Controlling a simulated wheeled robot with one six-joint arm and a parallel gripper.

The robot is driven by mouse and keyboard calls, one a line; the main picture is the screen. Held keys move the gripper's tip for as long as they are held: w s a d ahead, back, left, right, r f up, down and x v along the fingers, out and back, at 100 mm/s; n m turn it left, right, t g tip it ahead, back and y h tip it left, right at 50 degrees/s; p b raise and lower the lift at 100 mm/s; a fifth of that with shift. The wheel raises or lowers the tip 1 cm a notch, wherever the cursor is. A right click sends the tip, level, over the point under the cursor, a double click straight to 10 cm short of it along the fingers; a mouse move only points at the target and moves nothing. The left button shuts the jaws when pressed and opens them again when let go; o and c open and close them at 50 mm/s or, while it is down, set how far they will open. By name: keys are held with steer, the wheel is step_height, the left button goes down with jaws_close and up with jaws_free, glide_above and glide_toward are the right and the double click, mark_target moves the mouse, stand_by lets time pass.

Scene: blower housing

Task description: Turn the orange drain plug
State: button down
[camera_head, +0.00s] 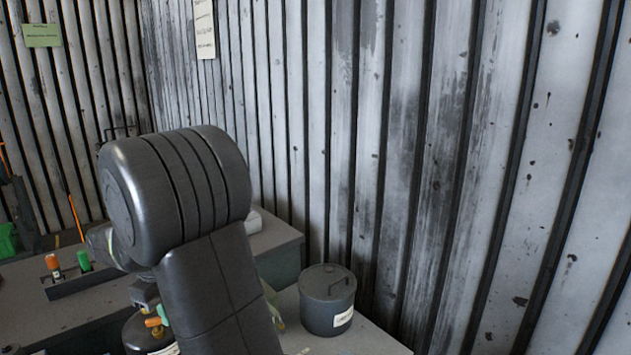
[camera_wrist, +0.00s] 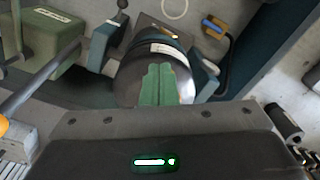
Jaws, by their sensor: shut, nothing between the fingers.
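My gripper (camera_wrist: 165,70) shows in the wrist view as two green fingers closed together with nothing between them. The fingers overlap a rounded dark housing (camera_wrist: 132,70) with a pale label band; I cannot tell whether they touch it. In the head view, a small orange part (camera_head: 153,322) shows on a dark round body (camera_head: 138,338), partly hidden by my arm.
A green-grey box (camera_wrist: 50,35) and a small lever with a dark knob (camera_wrist: 122,4) stand left of the housing. In the head view, a lidded grey canister (camera_head: 327,310) stands on the bench near the corrugated wall. A rack (camera_head: 82,284) holds orange and green-topped items.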

step_height(320, 180, up, 6)
steer(key=p, duration=0.3)
steer(key=shift+f+p, duration=0.2)
steer(key=shift+p, duration=0.2)
